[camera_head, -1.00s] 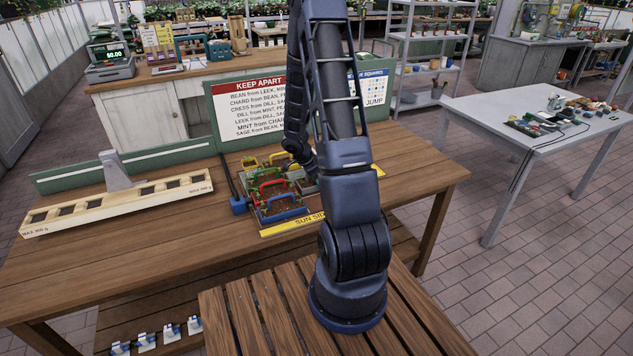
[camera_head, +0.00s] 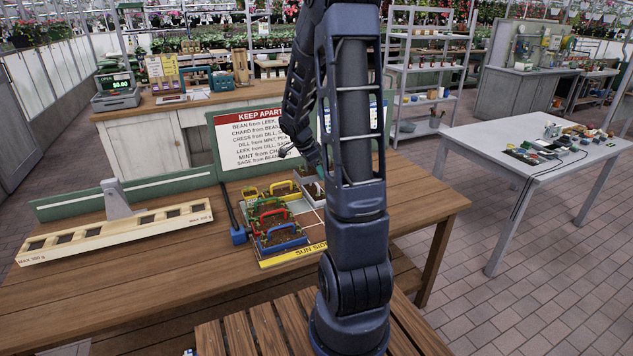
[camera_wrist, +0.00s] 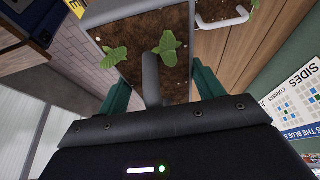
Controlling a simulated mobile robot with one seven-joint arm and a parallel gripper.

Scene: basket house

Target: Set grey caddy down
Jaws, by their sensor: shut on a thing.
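My gripper (camera_wrist: 155,88) has its two green fingers shut on the grey handle of the grey caddy (camera_wrist: 151,72). The caddy holds dark soil with small green seedlings. In the head view my gripper (camera_head: 313,160) is at the back right of the planting board (camera_head: 300,254). A pale caddy (camera_head: 314,189) shows just below it, partly behind my arm. Whether the held caddy touches the board cannot be told. A blue caddy (camera_head: 280,240), a red caddy (camera_head: 268,211) and a yellow caddy (camera_head: 280,190) stand on the board's left part.
A caddy with a white handle (camera_wrist: 228,20) shows beside the held one in the wrist view. A rules sign (camera_head: 255,138) stands behind the board. A long wooden rack (camera_head: 120,230) lies at left. The board's right part is largely hidden by my arm.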

